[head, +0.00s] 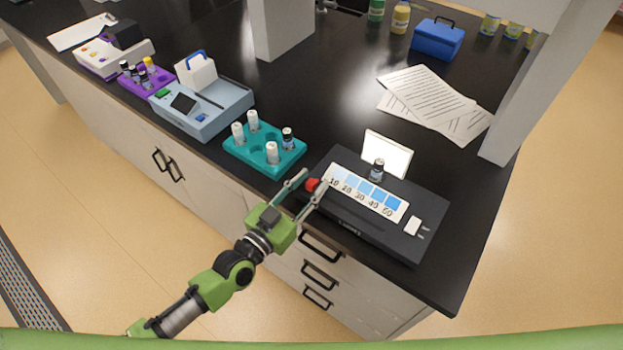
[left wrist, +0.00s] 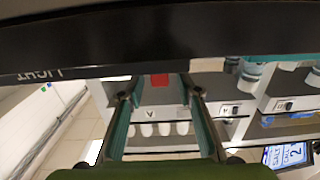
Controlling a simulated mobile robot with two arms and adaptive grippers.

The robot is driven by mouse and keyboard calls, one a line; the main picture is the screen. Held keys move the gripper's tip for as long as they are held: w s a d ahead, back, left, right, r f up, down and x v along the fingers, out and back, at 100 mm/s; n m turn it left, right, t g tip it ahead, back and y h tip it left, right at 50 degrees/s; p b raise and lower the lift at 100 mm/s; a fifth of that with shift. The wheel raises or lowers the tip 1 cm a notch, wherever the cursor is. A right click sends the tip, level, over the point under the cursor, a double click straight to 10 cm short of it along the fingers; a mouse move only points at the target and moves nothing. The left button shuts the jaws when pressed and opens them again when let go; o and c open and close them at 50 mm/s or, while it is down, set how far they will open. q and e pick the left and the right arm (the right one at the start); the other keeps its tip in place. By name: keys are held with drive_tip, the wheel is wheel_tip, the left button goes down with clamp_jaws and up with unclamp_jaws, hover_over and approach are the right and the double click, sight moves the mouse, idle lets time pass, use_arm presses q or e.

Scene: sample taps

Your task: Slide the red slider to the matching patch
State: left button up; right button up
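The red slider (head: 312,184) sits at the left end of a dark comparator box (head: 347,222), beside the patch marked 10. In the left wrist view the slider (left wrist: 160,80) shows red between the spread fingers. My right gripper is not in view.
A teal rack (head: 262,165) with several vials stands left of the box. A white switch (head: 413,225) is on the box's right end. Paper sheets (head: 432,100) lie behind. A grey pillar (head: 510,110) rises at the right. The bench's front edge runs close to the box.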

sight(324, 196)
use_arm(q)
drive_tip(key=shift+w+d, duration=0.2)
drive_tip(key=shift+w, duration=0.15)
clamp_jaws()
drive_tip(key=shift+s+d, duration=0.3)
drive_tip(key=shift+d, duration=0.1)
drive_tip(key=shift+s+d+p, duration=0.7)
drive_tip(key=shift+d+p, duration=0.05)
drive_tip(key=shift+d, duration=0.2)
drive_tip(key=shift+s+d, duration=0.1)
drive_tip(key=shift+d, duration=0.1)
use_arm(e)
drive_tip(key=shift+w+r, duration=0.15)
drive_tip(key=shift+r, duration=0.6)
use_arm(q)
unclamp_jaws()
drive_tip(key=shift+a, duration=0.1)
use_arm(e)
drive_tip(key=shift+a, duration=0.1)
